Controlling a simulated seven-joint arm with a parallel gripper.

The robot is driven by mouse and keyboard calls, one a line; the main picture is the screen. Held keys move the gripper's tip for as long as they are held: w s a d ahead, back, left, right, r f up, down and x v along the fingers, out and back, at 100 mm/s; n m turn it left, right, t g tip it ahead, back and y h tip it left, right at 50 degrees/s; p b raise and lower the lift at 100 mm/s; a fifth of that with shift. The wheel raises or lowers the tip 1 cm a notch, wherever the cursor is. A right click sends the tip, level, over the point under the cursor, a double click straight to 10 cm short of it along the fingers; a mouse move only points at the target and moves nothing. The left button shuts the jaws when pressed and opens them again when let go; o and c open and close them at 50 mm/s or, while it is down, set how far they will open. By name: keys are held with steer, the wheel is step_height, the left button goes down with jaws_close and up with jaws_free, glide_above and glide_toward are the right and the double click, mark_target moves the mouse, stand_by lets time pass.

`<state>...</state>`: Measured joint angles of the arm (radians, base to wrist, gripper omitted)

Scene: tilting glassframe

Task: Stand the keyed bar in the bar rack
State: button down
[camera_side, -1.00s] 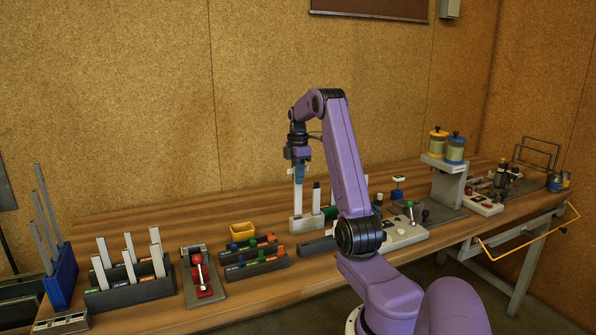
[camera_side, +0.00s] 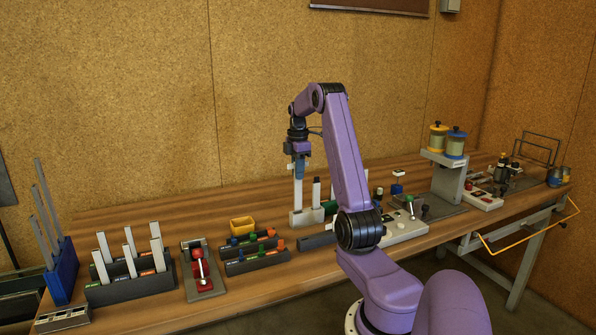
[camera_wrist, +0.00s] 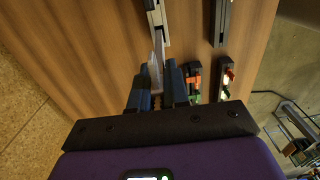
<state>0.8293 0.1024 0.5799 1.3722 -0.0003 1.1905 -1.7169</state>
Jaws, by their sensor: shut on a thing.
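My gripper (camera_side: 299,178) points down with blue fingers. It is shut on a pale, upright bar (camera_side: 298,194), which I take to be the keyed bar. The bar's lower end is at a light grey block (camera_side: 306,218); I cannot tell whether it is seated in it. In the wrist view the fingers (camera_wrist: 160,82) are on either side of the pale bar (camera_wrist: 157,62). A dark grey rack (camera_side: 135,289) with several pale, labelled bars stands at the left; it looks like the bar rack. Any key on the held bar is too small to make out.
A dark-tipped short bar (camera_side: 316,190) stands close beside the held bar.

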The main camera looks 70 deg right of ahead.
mark_target(298, 186)
steer(key=shift+f, duration=3.05)
stand_by(0.4)
steer(key=c, duration=1)
jaws_free()
steer(key=shift+c, duration=0.2)
step_height(298, 186, up, 17)
steer(key=shift+r, duration=0.2)
